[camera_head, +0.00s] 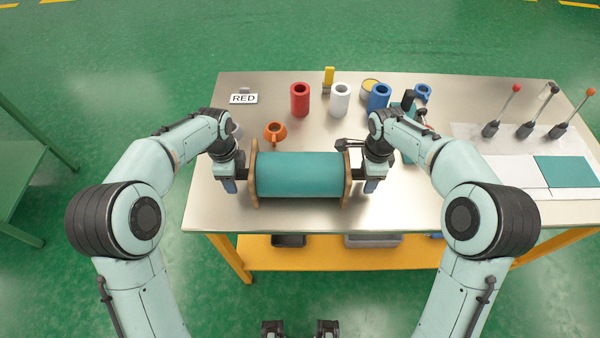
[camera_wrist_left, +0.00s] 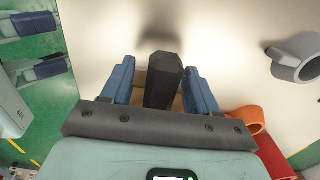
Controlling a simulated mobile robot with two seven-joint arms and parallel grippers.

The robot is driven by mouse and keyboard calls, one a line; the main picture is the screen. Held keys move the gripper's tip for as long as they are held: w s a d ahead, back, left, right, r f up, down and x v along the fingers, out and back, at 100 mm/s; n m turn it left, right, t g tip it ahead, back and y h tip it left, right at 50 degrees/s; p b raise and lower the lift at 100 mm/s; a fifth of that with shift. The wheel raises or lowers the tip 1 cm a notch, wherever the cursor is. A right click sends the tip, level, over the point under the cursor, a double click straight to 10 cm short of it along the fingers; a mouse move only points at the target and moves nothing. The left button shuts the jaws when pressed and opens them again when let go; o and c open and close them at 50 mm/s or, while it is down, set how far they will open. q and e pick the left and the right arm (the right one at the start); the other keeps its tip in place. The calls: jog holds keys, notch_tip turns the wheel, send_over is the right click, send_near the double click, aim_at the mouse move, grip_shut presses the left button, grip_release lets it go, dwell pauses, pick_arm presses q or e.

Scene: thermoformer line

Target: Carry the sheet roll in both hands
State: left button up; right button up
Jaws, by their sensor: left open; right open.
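The sheet roll (camera_head: 300,175) is a teal cylinder with a wooden disc at each end, lying crosswise on the metal table near its front edge. My left gripper (camera_head: 229,184) is at the roll's left end, pointing down. In the left wrist view its two blue fingers (camera_wrist_left: 160,88) stand open on either side of a dark faceted end handle (camera_wrist_left: 162,80), with a gap visible at each side. My right gripper (camera_head: 373,184) is open at the roll's right end, outside the wooden disc. The right end handle is mostly hidden by that gripper.
Several levers (camera_head: 527,128) and a teal sheet (camera_head: 567,171) are at the right. The table front edge is close.

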pick_arm(q)
grip_shut()
pick_arm(e)
grip_shut()
pick_arm(q)
jog(key=shift+w+r, duration=0.1)
jog(key=shift+r, duration=0.05)
pick_arm(e)
jog(key=shift+w+r, duration=0.1)
jog(key=shift+r, duration=0.05)
dwell(0.9)
